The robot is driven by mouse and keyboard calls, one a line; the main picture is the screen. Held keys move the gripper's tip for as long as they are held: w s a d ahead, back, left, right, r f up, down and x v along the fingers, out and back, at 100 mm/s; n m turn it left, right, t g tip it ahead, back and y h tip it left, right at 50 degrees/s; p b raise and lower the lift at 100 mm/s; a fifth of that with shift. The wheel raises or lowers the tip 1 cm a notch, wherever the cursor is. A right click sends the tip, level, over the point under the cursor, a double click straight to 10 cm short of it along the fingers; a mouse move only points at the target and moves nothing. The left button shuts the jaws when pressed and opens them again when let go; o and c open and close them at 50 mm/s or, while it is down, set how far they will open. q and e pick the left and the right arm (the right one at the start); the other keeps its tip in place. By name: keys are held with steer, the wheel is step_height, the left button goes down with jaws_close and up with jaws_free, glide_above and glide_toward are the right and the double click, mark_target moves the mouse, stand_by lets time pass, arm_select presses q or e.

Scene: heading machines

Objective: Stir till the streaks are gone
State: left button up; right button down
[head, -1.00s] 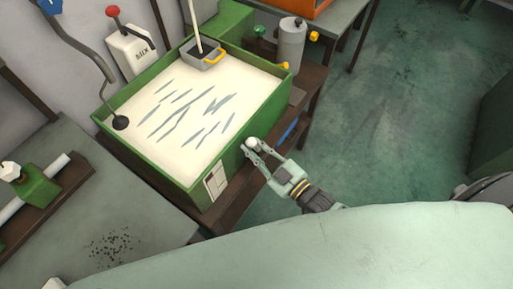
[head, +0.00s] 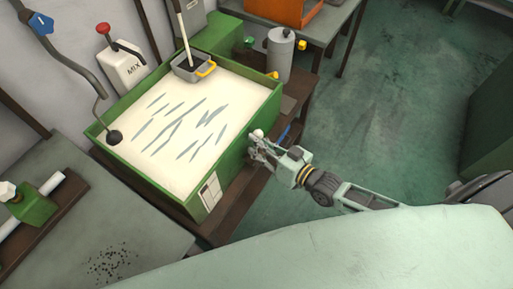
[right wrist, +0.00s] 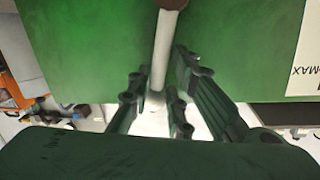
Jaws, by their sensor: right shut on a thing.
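The green tank (head: 240,155) holds cream liquid (head: 215,155) with several long grey-blue streaks (head: 168,132) across its middle. My right gripper (head: 260,144) is low at the tank's outer front side. It is shut on a pale rod, which shows in the right wrist view (right wrist: 164,50) running up between the fingers (right wrist: 158,98) against the green wall. A white ball (head: 257,134) shows at the fingertips in the head view. I cannot tell whether rod and ball are one part or are fixed to the tank. My left gripper is out of view.
A MIX box (head: 127,68) with a red-knobbed lever (head: 103,29) stands behind the tank. A grey pan (head: 190,70) with a pale stick sits at the back rim. Open floor (head: 380,130) lies right.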

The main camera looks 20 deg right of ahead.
steer(key=shift+w+d+f+m+b, duration=0.3)
steer(key=shift+d+m, duration=0.15)
steer(key=shift+m, duration=0.35)
steer(key=c, duration=1.7)
jaws_free()
steer(key=shift+r, duration=0.1)
steer(key=shift+c, duration=0.2)
steer(key=v, duration=1.2)
steer(key=shift+d, duration=0.25)
steer(key=shift+w, duration=0.1)
